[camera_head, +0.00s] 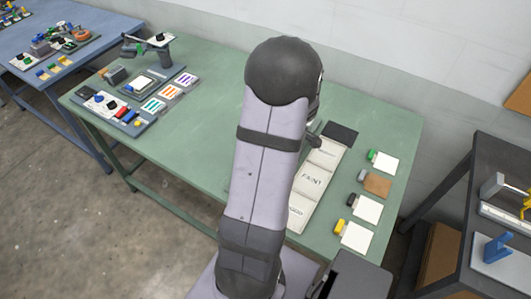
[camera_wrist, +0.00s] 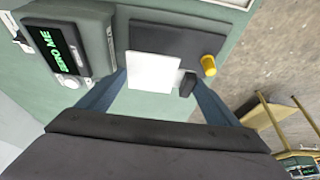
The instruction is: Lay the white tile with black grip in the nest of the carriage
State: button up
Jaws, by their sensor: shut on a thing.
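In the wrist view a white tile (camera_wrist: 154,72) with a black grip (camera_wrist: 188,84) is at my gripper (camera_wrist: 157,78). My gripper's blue fingers come in from both sides and are shut on this tile; the exact contact is hard to see. A flat dark grey plate (camera_wrist: 172,37) with a yellow knob (camera_wrist: 208,65) lies beyond the tile. The tile overlaps the plate in this view, and I cannot tell whether they touch. I cannot make out a nest for certain. In the head view my own arm hides my gripper.
A box with a green-lettered display (camera_wrist: 58,45) stands to the left in the wrist view. In the head view, tiles with coloured grips line the right of the green table (camera_head: 205,130), one of them white with a dark grip (camera_head: 367,208). A labelled strip (camera_head: 316,178) lies beside them.

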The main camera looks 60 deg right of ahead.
jog(key=shift+f+b, duration=0.85)
jog(key=shift+f, duration=1.1)
jog(key=shift+b, duration=0.85)
jog(key=shift+f+b, duration=0.7)
jog(key=shift+b, duration=0.35)
jog(key=shift+f+b, duration=0.7)
jog(key=shift+b, duration=1)
dwell(1.2)
dwell(0.4)
jog(key=o, duration=0.9)
jog(key=shift+a, duration=0.1)
jog(key=shift+o, duration=0.2)
